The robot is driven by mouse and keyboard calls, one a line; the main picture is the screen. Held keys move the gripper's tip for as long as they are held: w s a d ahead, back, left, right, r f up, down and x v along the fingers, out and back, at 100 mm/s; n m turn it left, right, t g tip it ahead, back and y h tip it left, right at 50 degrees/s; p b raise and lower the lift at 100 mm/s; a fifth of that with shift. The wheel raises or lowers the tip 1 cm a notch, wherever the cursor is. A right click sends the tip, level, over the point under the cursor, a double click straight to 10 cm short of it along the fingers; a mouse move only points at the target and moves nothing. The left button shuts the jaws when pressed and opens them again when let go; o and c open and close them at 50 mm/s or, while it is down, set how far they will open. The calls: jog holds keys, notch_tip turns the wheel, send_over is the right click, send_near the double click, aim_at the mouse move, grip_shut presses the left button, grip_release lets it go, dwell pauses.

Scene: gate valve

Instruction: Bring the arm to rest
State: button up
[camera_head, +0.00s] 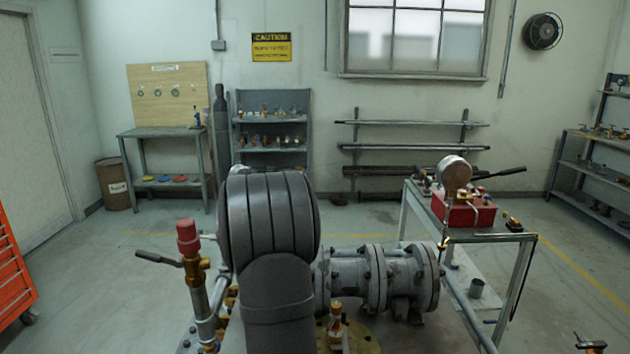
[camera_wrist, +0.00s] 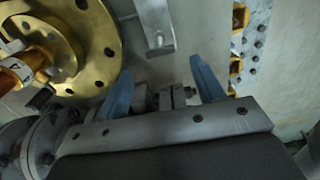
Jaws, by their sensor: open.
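My gripper (camera_wrist: 160,66) shows in the wrist view as two blue fingers spread wide apart, with nothing held between them. In the head view my dark arm fills the centre foreground and hides the gripper. A grey flanged pipe assembly (camera_head: 376,280) lies to the right of my arm. Part of a brass flange (camera_head: 360,338) shows low beside it. In the wrist view a brass flange (camera_wrist: 88,22) with bolt holes is at the upper left, with a copper-coloured labelled fitting (camera_wrist: 22,68) over it. The fingers appear apart from these parts.
A red-topped upright fitting (camera_head: 188,236) with a lever stands left of my arm. A metal bench (camera_head: 525,238) with a red box (camera_head: 464,208) and a round gauge (camera_head: 455,172) stands at the right. An orange cabinet (camera_head: 12,265) is at far left. Floor toward the back is open.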

notch_tip(320, 180, up, 9)
notch_tip(320, 180, down, 17)
jog(key=shift+f, duration=0.5)
jog(key=n, duration=0.6)
jog(key=shift+n, duration=0.4)
jog(key=n, duration=0.6)
jog(key=shift+r, duration=0.45)
